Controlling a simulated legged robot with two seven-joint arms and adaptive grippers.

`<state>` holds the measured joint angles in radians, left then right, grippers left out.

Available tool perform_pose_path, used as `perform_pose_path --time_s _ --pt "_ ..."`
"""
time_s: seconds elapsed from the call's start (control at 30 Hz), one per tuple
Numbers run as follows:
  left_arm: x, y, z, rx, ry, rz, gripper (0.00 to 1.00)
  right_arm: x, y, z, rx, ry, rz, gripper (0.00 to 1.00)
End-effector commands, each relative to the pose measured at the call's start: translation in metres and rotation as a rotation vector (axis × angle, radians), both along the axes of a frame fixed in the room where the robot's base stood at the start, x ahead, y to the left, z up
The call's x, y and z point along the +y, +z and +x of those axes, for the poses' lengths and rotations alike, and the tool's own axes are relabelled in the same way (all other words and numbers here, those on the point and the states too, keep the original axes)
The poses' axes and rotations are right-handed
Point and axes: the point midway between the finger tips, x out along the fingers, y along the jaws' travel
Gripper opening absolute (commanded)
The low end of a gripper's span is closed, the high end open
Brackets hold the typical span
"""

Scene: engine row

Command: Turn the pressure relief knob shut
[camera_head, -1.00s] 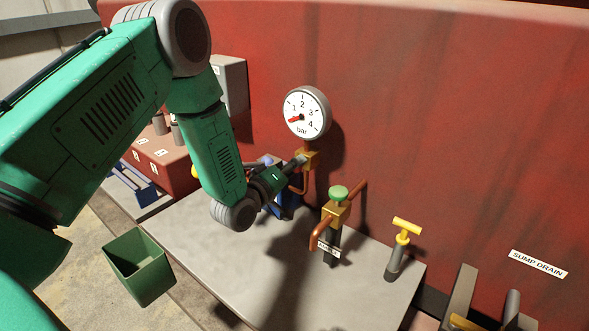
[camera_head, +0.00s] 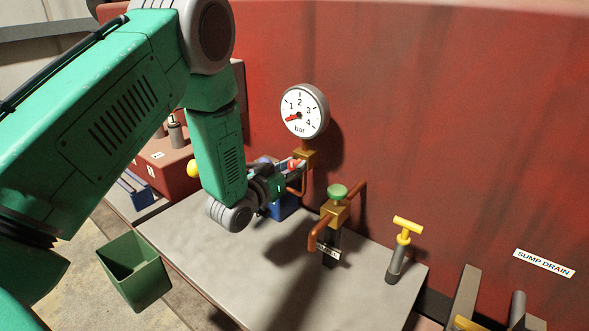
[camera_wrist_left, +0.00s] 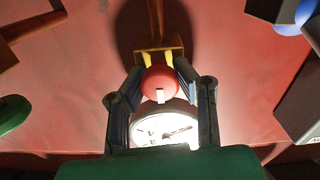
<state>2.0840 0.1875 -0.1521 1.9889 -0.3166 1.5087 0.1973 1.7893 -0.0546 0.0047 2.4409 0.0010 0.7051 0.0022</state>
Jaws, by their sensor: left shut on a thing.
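The red pressure relief knob (camera_wrist_left: 159,80) has a white mark and sits on a brass fitting (camera_wrist_left: 150,50). In the head view the knob (camera_head: 292,165) shows small below the round bar gauge (camera_head: 304,111). The gauge's red needle points left, just below the 1. My left gripper (camera_head: 291,167) reaches the knob from the left. In the wrist view its two fingers (camera_wrist_left: 160,84) are closed on either side of the knob. My right gripper is in neither view.
A green-topped valve (camera_head: 337,192) with copper pipes and a yellow T-handle (camera_head: 408,225) stand right of my gripper. A green bin (camera_head: 136,272) is at the lower left. The grey bench top (camera_head: 220,262) is clear in front. The red wall (camera_head: 450,110) rises behind.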

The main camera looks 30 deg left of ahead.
Motion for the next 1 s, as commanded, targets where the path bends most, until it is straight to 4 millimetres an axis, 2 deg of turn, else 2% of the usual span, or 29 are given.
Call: perform_pose_path --time_s 0.03,0.4,0.87,0.9,0.93,1.0 --pt "-0.0016 -0.0089 -0.0037 0.020 -0.004 0.028 0.00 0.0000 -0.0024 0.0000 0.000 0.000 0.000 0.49" --pt "-0.0002 -0.0076 -0.0043 0.009 -0.001 0.138 0.00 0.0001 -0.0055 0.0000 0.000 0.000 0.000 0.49" --pt "0.0003 -0.0054 -0.0042 0.003 0.001 0.148 0.00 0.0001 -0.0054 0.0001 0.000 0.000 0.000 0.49" --pt "0.0003 -0.0052 -0.0041 0.003 0.001 0.148 0.39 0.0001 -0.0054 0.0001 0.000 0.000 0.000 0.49" --pt "0.0004 -0.0048 -0.0040 0.002 0.001 0.148 0.49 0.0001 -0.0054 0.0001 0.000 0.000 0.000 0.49" --pt "0.0005 -0.0039 -0.0035 0.000 0.001 0.146 0.50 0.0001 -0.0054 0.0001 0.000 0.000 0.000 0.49"
